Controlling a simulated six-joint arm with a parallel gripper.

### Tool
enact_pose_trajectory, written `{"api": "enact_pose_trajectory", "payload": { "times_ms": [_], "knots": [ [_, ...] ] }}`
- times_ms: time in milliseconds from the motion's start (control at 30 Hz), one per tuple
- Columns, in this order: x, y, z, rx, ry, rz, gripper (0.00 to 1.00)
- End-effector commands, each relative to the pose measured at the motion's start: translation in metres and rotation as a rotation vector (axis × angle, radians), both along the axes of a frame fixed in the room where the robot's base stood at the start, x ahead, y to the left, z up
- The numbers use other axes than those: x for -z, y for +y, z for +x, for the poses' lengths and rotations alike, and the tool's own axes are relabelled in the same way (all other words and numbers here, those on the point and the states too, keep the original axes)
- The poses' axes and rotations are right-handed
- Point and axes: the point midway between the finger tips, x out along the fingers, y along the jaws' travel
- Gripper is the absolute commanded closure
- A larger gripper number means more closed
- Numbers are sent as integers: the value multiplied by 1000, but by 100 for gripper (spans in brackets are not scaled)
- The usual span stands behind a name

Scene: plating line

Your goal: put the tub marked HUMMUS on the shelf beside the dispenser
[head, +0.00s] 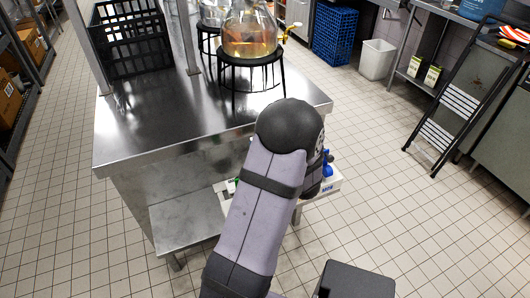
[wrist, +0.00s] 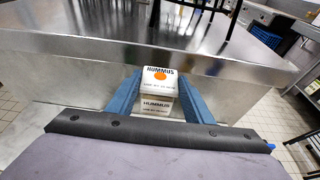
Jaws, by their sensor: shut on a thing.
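In the wrist view, a white tub marked HUMMUS (wrist: 157,89), with an orange dot, sits between the blue fingers of my gripper (wrist: 160,82). The gripper is shut on it. A steel counter's front edge (wrist: 200,62) is just beyond the tub; I cannot tell the exact gap. In the head view my arm hides the tub and most of the gripper; a bit of blue (head: 327,165) shows past the wrist. A glass dispenser (head: 250,35) with amber liquid and a tap stands on a black wire stand on the steel counter (head: 170,115).
A black crate (head: 130,42) stands at the counter's back left, and a second dispenser (head: 212,14) behind the first. Bare steel lies in front of them. A low steel ledge (head: 185,222) and a white lettered surface (head: 328,188) lie below the counter. A step ladder (head: 450,115) stands right.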

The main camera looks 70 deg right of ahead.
Motion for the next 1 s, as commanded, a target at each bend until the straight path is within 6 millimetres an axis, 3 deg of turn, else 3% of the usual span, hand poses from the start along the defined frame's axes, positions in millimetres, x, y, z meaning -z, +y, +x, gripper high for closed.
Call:
{"api": "enact_pose_trajectory", "payload": {
  "times_ms": [367, 567, 767, 1000],
  "knots": [
    [-9, 0, 0, 0, -1, -2, 81],
    [0, 12, 15, -32, -2, 5, 81],
    [22, 51, 55, -127, -7, 11, 81],
    [50, 123, 108, -271, -9, 10, 81]
  ]
}}
